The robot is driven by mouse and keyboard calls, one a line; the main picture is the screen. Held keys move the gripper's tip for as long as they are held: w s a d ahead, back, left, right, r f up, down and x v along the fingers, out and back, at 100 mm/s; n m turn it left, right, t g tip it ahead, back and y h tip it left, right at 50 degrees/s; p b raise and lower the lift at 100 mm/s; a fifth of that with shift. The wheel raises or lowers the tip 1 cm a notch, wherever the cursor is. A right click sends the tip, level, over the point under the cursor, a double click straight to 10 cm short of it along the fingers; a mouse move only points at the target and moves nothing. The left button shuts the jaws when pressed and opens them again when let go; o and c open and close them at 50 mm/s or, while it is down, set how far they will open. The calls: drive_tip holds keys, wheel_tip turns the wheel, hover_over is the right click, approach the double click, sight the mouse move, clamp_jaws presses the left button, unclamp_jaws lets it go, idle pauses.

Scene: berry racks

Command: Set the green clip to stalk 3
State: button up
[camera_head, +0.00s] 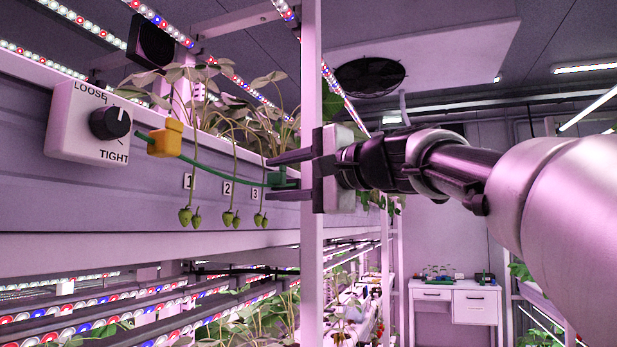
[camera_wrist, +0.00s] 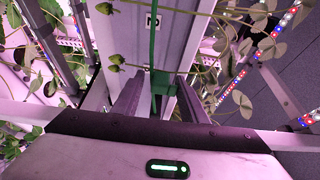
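The green clip (camera_head: 283,179) is a small green block at the right end of a curved green strap (camera_head: 222,177), near the label 3 (camera_head: 255,194). My gripper (camera_head: 269,178) is open, with its dark fingers above and below the clip. In the wrist view, the clip (camera_wrist: 160,86) is between my fingers (camera_wrist: 157,92), with gaps visible on both sides. Stalk 3 (camera_head: 262,205) hangs by its label with green berries (camera_head: 260,219) at its end. I cannot tell whether the clip touches the stalk.
A white box (camera_head: 75,130) with a black knob (camera_head: 110,122), marked LOOSE and TIGHT, is at left. A yellow block (camera_head: 165,138) sits on the strap beside it. Stalks 1 (camera_head: 191,200) and 2 (camera_head: 231,203) hang close by. A white post (camera_head: 311,250) stands by my gripper.

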drive_tip(key=b+v, duration=0.3)
drive_tip(key=v, duration=1.4)
drive_tip(key=shift+s+b, duration=0.2)
drive_tip(key=shift+b, duration=0.2)
